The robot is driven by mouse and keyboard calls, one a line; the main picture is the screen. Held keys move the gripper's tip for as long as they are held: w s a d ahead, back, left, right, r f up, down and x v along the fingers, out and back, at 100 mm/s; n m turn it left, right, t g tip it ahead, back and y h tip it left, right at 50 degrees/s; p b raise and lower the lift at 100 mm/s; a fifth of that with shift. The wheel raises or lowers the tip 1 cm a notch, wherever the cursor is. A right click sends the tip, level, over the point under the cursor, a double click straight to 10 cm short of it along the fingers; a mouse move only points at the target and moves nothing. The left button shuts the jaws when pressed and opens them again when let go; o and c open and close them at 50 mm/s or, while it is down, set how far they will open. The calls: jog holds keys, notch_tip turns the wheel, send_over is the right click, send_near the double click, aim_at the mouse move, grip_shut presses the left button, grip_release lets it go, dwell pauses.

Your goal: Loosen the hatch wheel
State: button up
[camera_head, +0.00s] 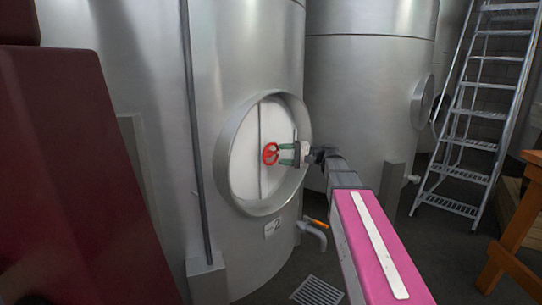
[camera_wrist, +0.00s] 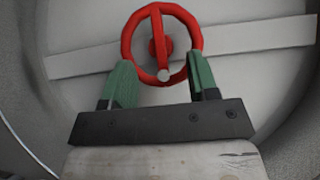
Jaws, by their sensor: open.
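The red hatch wheel (camera_head: 270,154) sits at the middle of the pale round hatch (camera_head: 247,180) on the steel tank. In the wrist view the wheel (camera_wrist: 128,38) is a ring with one spoke across it and a red hub behind. My gripper (camera_head: 284,154) is just in front of the wheel, with its green fingers apart. In the wrist view my gripper (camera_wrist: 160,72) has a finger on either side of the wheel's lower part. Whether the fingers touch the rim, I cannot tell.
A raised steel collar (camera_head: 228,190) surrounds the hatch. A second tank (camera_head: 365,90) and a metal ladder (camera_head: 480,110) stand to the right. A floor drain (camera_head: 317,291) lies below.

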aim_at(273, 154)
jog(key=shift+w+a, duration=0.1)
jog(key=shift+a, duration=2.4)
jog(key=c, duration=0.9)
